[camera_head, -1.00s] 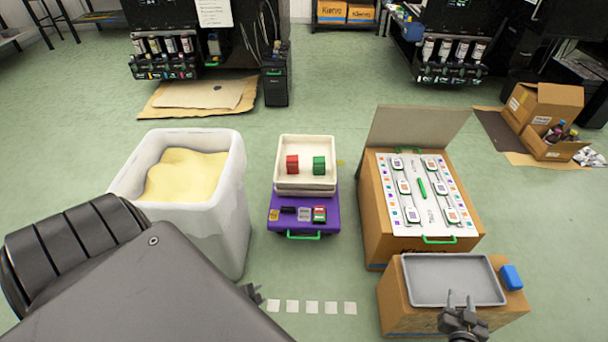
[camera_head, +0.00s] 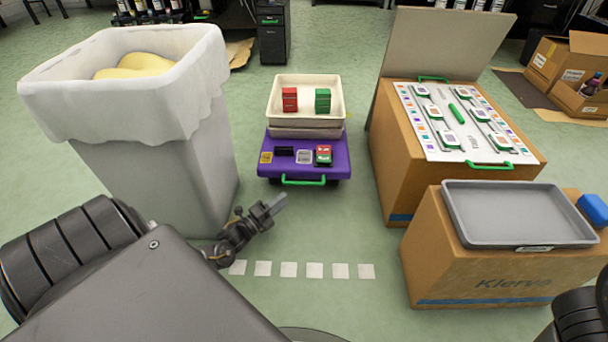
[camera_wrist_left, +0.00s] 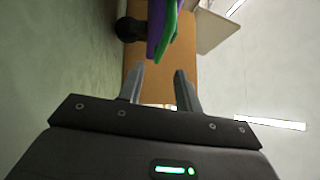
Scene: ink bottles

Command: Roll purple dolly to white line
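The purple dolly (camera_head: 308,168) stands on the floor in the middle of the head view, with a green handle (camera_head: 303,181) on its near side. The white line (camera_head: 302,270) is a row of white squares on the floor nearer to me. My left gripper (camera_head: 278,204) is low over the floor, between the dolly and the line, left of the handle. The left wrist view shows its two fingers (camera_wrist_left: 160,88) apart with nothing between them. The green handle (camera_wrist_left: 166,32) and part of the purple dolly (camera_wrist_left: 154,22) are ahead, apart from the fingertips. My right gripper is not in view.
The dolly carries stacked cream trays (camera_head: 305,122) with red and green blocks. A grey bin (camera_head: 160,180) with a white liner stands left. A carton (camera_head: 395,185) with a board and a carton (camera_head: 480,282) under a grey tray stand right. Floor between is clear.

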